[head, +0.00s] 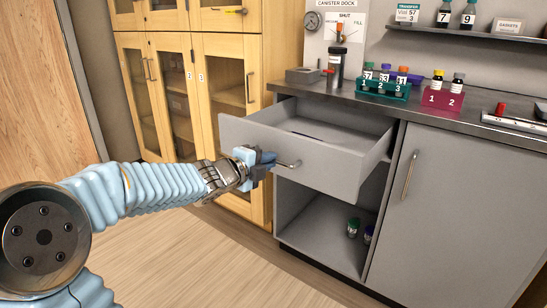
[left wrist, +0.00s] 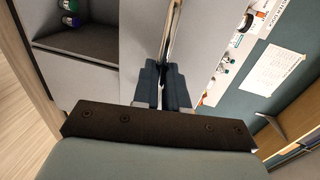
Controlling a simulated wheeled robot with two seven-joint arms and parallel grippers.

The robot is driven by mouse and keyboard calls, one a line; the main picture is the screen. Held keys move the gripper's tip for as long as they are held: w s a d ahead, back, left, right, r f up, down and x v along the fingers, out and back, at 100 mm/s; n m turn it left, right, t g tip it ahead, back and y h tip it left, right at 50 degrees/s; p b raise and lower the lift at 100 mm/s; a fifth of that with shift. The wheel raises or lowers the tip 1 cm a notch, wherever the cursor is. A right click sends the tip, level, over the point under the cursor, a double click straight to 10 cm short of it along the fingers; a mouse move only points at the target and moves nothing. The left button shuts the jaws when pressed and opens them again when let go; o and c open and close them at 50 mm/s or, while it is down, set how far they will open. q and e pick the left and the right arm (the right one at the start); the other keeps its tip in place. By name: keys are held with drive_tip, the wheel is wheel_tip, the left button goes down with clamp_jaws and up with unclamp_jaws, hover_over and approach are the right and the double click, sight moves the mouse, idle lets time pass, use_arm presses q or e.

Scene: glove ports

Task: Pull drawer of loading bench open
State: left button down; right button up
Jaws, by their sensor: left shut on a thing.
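The grey drawer (head: 315,160) of the loading bench (head: 450,124) stands pulled out, and its inside shows from above in the head view. Its bar handle (head: 290,164) is on the front panel. My left gripper (head: 268,162) is shut on the left part of this handle. In the left wrist view the two dark fingers (left wrist: 162,88) close around the handle bar (left wrist: 172,35), which runs up from between them. My right gripper is not in view.
Below the drawer is an open compartment with small vials (head: 353,228). A closed cupboard door (head: 455,200) is to the right. Vial racks (head: 383,91) and a dark canister (head: 335,70) stand on the bench top. Wooden cabinets (head: 225,90) stand at left; the floor in front is clear.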

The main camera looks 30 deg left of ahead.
use_arm(q)
drive_tip(key=shift+v, duration=0.9)
drive_tip(key=shift+f, duration=0.25)
drive_tip(key=c, duration=1.2)
unclamp_jaws()
drive_tip(key=p+v, duration=0.4)
drive_tip(key=v, duration=0.9)
drive_tip(key=shift+s+a+r, duration=0.1)
drive_tip(key=shift+s, duration=0.25)
